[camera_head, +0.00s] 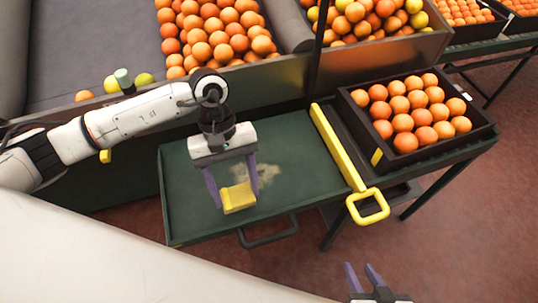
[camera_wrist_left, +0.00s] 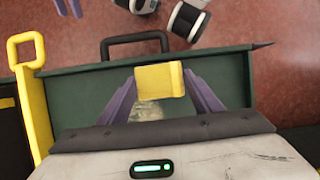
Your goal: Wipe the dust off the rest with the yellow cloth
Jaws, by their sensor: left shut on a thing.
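The rest (camera_head: 315,150) is a dark green flat surface with a low rim. A pale dust patch (camera_head: 268,174) lies near its middle. My left gripper (camera_head: 235,192) is shut on the yellow cloth (camera_head: 239,199), a folded block. The cloth is over the rest's front part, nearer me than the dust. I cannot tell if it touches the surface. In the left wrist view the cloth (camera_wrist_left: 160,80) sits between the fingers, with some dust (camera_wrist_left: 146,111) showing behind it. My right gripper (camera_head: 363,276) is open and empty, in front of the rest, low in the head view.
A yellow bar with a loop handle (camera_head: 368,206) runs along the rest's right side. A black crate of oranges (camera_head: 478,125) stands right of it. A dark handle (camera_head: 268,235) juts from the front edge. Bins of oranges (camera_head: 215,35) lie behind.

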